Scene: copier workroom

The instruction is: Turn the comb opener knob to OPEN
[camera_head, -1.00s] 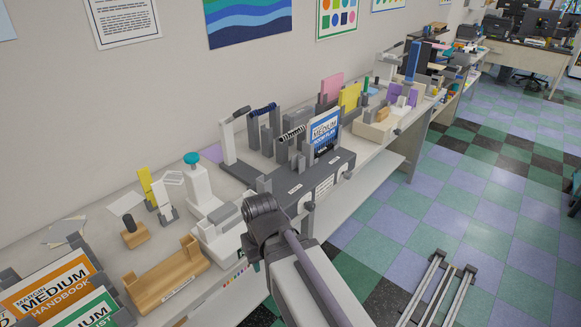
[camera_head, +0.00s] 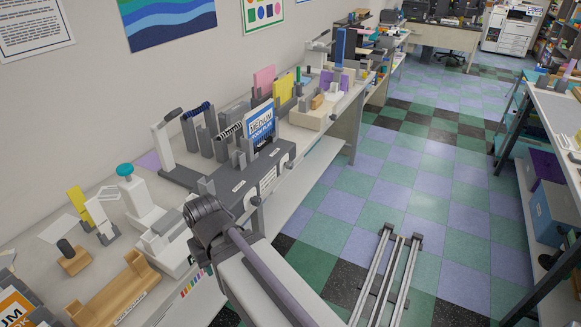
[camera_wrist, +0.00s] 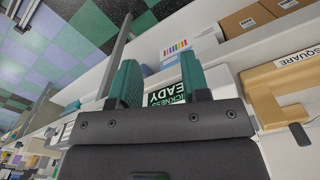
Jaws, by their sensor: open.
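The comb opener appears to be the long dark grey machine (camera_head: 225,187) on the wall bench, with black combs on upright posts. Round knobs show on its front face, one near its right end (camera_head: 289,165) and one near its left end (camera_head: 256,201). I cannot read their labels or setting. My arm reaches in from the bottom, its wrist left of and nearer than the machine. In the wrist view my gripper (camera_wrist: 160,82) has two teal fingers apart with nothing gripped. No knob is clear there.
A booklet (camera_head: 260,128) stands at the machine. A white device with a teal knob (camera_head: 136,190) and a wooden holder (camera_head: 115,292) stand to its left. The wooden "SQUARE" piece (camera_wrist: 270,95) is at right in the wrist view.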

